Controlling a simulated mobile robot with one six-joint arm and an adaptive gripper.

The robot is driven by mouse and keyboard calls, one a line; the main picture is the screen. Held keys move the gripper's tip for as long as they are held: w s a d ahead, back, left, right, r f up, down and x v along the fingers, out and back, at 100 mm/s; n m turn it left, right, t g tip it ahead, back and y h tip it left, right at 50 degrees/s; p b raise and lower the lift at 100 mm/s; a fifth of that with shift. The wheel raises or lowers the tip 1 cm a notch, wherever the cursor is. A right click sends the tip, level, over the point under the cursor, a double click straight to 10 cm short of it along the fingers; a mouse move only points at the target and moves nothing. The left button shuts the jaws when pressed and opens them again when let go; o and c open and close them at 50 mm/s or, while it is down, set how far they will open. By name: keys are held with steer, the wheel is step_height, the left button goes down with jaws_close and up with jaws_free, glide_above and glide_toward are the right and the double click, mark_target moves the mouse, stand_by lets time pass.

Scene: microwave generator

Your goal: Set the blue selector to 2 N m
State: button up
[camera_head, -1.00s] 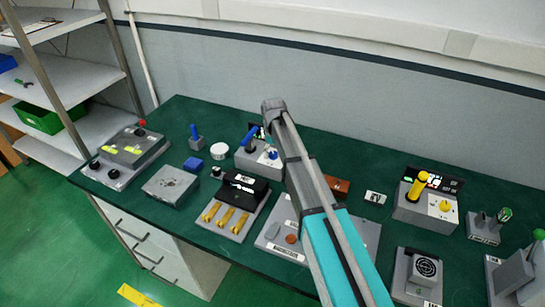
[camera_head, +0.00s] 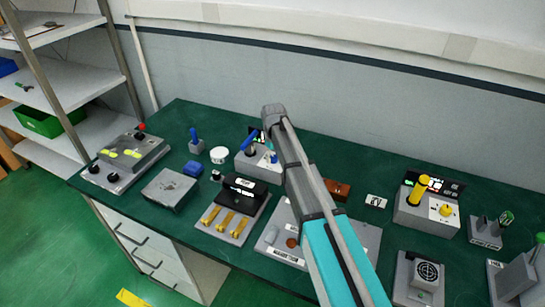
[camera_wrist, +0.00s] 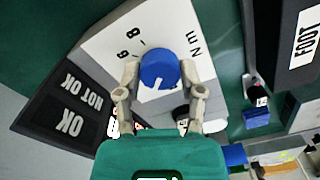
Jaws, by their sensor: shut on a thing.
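The blue selector (camera_wrist: 158,66) is a round knob on a light grey panel (camera_wrist: 112,46), with a white pointer line on its lower part in the wrist view. The panel shows an 8, a 6 and "N m" around it; a 2 cannot be made out. My gripper (camera_wrist: 160,76) is shut on the knob, one finger on each side. In the head view the selector (camera_head: 273,158) shows as a small blue spot on its grey box beside my arm, and my fingertips are hidden.
A black panel marked OK and NOT OK (camera_wrist: 75,108) adjoins the selector's panel. A blue lever (camera_head: 250,139) rises from the same box. A black block with brass pieces (camera_head: 234,200) stands in front. A yellow-handled box (camera_head: 425,210) stands to the right.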

steer(key=shift+m, duration=0.3)
steer(key=o, duration=1.2)
steer(key=shift+c, duration=0.2)
steer(key=s+d+m, duration=0.1)
steer(key=s+d, duration=0.3)
steer(key=s+d+m, duration=0.1)
steer(key=s+d, duration=0.4)
steer(key=s+d+m, duration=0.2)
steer(key=s+d, duration=0.2)
steer(key=d, duration=0.1)
steer(key=shift+s, duration=0.3)
steer(key=s+d+m, duration=0.1)
steer(key=s+d, duration=0.2)
steer(key=s, duration=0.1)
steer(key=s+d+m, duration=0.1)
steer(key=s+d, duration=0.2)
steer(key=s, duration=0.1)
steer(key=s+d+m, duration=0.2)
steer(key=s, duration=0.2)
steer(key=shift+s+d, duration=0.25)
steer(key=shift+d, duration=0.15)
